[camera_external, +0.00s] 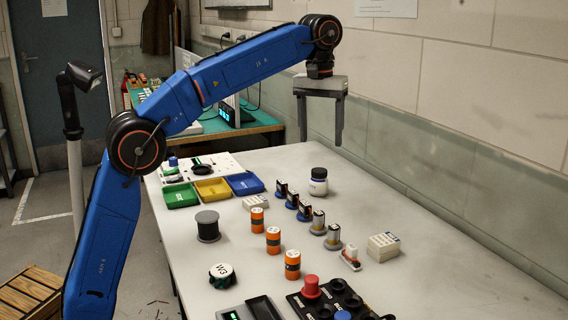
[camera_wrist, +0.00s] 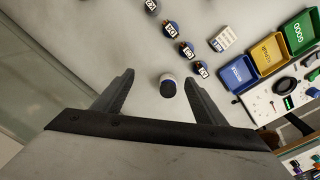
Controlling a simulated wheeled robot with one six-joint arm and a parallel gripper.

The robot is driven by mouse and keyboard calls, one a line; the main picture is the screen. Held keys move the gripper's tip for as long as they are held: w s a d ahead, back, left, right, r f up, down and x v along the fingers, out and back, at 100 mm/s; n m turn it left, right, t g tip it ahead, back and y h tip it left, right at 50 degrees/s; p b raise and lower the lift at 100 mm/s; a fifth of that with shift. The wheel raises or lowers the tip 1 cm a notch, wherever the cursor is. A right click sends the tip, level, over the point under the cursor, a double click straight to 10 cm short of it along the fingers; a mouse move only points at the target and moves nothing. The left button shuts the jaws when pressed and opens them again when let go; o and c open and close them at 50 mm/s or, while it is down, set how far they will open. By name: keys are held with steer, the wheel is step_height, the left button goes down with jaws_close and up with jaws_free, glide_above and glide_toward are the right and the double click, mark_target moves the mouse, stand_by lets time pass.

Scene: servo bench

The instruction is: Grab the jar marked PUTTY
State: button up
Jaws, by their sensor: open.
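A small white jar with a dark lid (camera_external: 318,182) stands upright on the bench toward its back right; I cannot read the writing on it. In the wrist view the jar (camera_wrist: 168,86) shows from above, between the two fingers and near their tips. My gripper (camera_external: 320,141) is open and empty, pointing down, above the jar and apart from it. In the wrist view my gripper (camera_wrist: 159,79) has one finger on each side of the jar, with free space on both sides.
A row of small dark parts with tags (camera_external: 292,199) stands just left of and in front of the jar. Green, yellow and blue bins (camera_external: 212,190), orange cylinders (camera_external: 273,240) and a dark spool (camera_external: 207,226) stand farther left. The wall (camera_external: 440,165) borders the right side.

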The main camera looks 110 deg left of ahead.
steer(key=n, duration=0.2)
glide_above(319, 170)
step_height(319, 170, down, 3)
steer(key=shift+f, duration=6.4)
steer(key=c, duration=1.2)
